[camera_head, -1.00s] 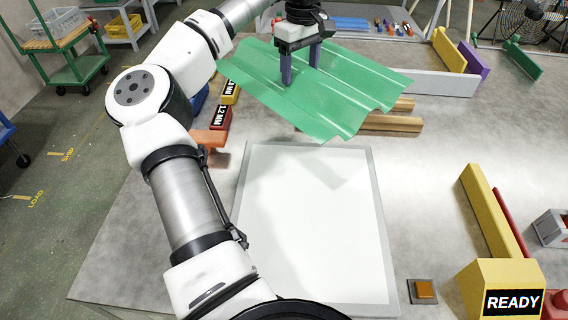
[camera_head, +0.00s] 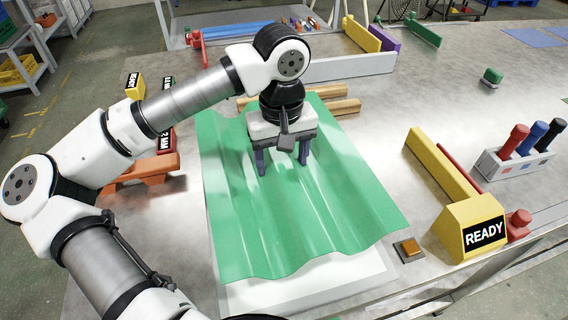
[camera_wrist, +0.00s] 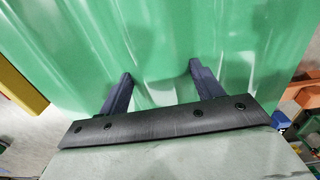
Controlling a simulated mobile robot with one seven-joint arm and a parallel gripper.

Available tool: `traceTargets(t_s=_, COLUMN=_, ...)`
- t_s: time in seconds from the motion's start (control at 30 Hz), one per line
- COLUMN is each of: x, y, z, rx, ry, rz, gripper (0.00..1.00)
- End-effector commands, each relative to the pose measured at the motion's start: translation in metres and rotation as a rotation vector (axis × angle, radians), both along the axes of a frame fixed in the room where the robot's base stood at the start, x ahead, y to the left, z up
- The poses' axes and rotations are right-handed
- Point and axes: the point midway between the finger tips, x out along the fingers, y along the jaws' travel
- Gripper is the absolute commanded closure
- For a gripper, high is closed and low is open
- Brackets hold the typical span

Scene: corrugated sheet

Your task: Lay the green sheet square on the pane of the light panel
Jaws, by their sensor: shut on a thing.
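The green corrugated sheet (camera_head: 335,205) is over the light panel in the head view and covers most of it. Its ridges run from the back toward the front. My gripper (camera_head: 284,168) is shut on the sheet near its middle; both fingers also show against the green in the wrist view (camera_wrist: 160,75). The white pane of the light panel (camera_head: 310,287) shows only as a strip along the front. I cannot tell whether the sheet touches the pane.
A small orange button (camera_head: 408,248) lies just right of the sheet. A yellow READY block (camera_head: 468,228) and a yellow bar (camera_head: 440,165) stand to the right, with a rack of coloured handles (camera_head: 515,160) beyond. Wooden bars (camera_head: 343,106) lie behind; an orange stand (camera_head: 150,170) is at the left.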

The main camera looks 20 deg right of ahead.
Motion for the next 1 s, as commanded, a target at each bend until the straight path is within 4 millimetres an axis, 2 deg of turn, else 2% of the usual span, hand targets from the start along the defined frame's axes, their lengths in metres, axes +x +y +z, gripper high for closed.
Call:
traceTargets(t_s=0.03, x=-0.007, y=-0.001, z=-0.002, rx=0.000, ry=-0.002, rz=-0.020, gripper=0.76)
traceTargets(t_s=0.17, x=-0.014, y=-0.002, z=-0.004, rx=0.000, ry=-0.003, rz=-0.039, gripper=0.76)
traceTargets(t_s=0.73, x=-0.013, y=-0.001, z=-0.004, rx=-0.005, ry=-0.005, rz=-0.037, gripper=0.76)
traceTargets(t_s=1.0, x=-0.013, y=-0.001, z=-0.022, rx=-0.005, ry=-0.003, rz=-0.037, gripper=0.76)
